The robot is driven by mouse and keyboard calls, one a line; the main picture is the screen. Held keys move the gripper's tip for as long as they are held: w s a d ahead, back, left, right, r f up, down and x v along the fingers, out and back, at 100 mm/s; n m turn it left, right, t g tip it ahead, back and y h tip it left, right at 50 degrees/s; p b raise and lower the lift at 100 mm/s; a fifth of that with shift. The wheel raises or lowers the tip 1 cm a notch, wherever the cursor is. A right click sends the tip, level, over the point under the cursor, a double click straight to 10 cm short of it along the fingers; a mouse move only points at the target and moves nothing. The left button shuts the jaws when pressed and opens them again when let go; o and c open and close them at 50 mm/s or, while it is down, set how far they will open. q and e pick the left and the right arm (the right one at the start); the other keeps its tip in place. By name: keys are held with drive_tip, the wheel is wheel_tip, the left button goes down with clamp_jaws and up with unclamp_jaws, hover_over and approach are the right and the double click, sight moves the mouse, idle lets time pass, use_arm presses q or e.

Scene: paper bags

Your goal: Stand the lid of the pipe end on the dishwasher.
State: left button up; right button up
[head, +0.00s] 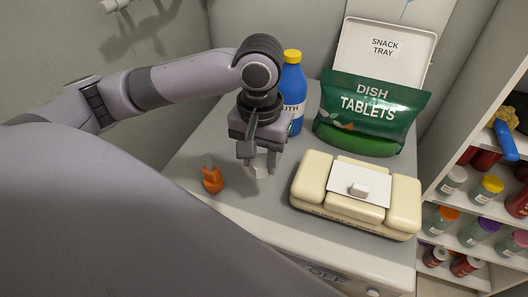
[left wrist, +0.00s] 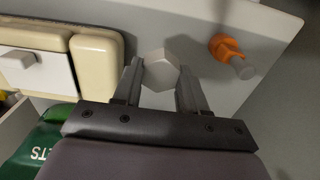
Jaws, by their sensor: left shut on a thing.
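My left gripper (head: 258,160) is shut on a small whitish piece (head: 261,168), which looks like the lid. In the left wrist view this piece (left wrist: 161,72) shows a six-sided face between the fingers. It is upright at or just above the top of the dishwasher (head: 240,205); I cannot tell whether it touches. An orange fitting with a grey stub (head: 212,182), perhaps the pipe end, stands on the dishwasher to the left of the gripper. It also shows in the left wrist view (left wrist: 225,48). My right gripper is not in view.
A cream case with a white card (head: 325,207) lies right of the gripper. A blue bottle with a yellow cap (head: 294,80), a green dish tablets bag (head: 365,112) and a snack tray (head: 385,50) stand behind. Shelves of jars (head: 480,190) are at right. The front-left top is clear.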

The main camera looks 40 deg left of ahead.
use_arm(q)
drive_tip(key=shift+r+p, duration=0.15)
drive_tip(key=shift+p, duration=0.45)
hover_over(261, 198)
drive_tip(key=shift+f+b, duration=0.45)
drive_tip(key=shift+f, duration=3)
drive_tip(key=shift+f, duration=1.7)
drive_tip(key=o, duration=1.2)
drive_tip(key=shift+o, duration=0.2)
drive_tip(key=shift+r+p, duration=0.3)
drive_tip(key=shift+r, duration=2.2)
